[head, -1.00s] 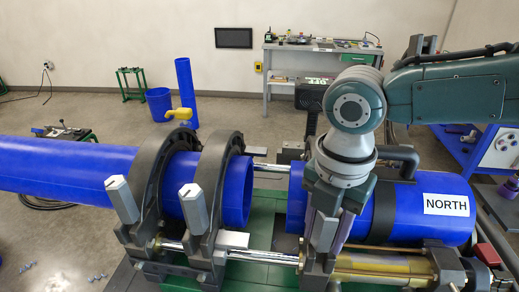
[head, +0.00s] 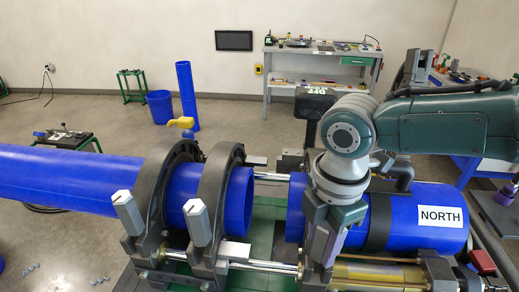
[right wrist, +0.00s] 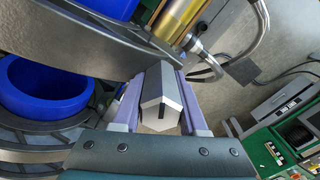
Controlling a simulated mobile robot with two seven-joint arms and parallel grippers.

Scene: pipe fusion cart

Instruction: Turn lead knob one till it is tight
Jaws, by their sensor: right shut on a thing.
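My right gripper (head: 324,238) points down over the clamp at the near end of the blue pipe marked NORTH (head: 412,213). In the right wrist view its two purple-grey fingers (right wrist: 162,108) are shut on a grey, faceted clamp knob (right wrist: 160,95), one finger on each side. The arm and fingers hide most of this knob in the head view. Two similar grey knobs stand free on the left clamps, one at the outer clamp (head: 127,212) and one at the inner clamp (head: 197,222). No numbers on the knobs can be read. My left gripper is not in view.
The long blue pipe (head: 65,180) runs left through two dark clamp rings. A gap separates it from the NORTH pipe. Chrome guide rods (head: 262,266) run low in front. A workbench (head: 322,58) stands by the back wall, with open floor before it.

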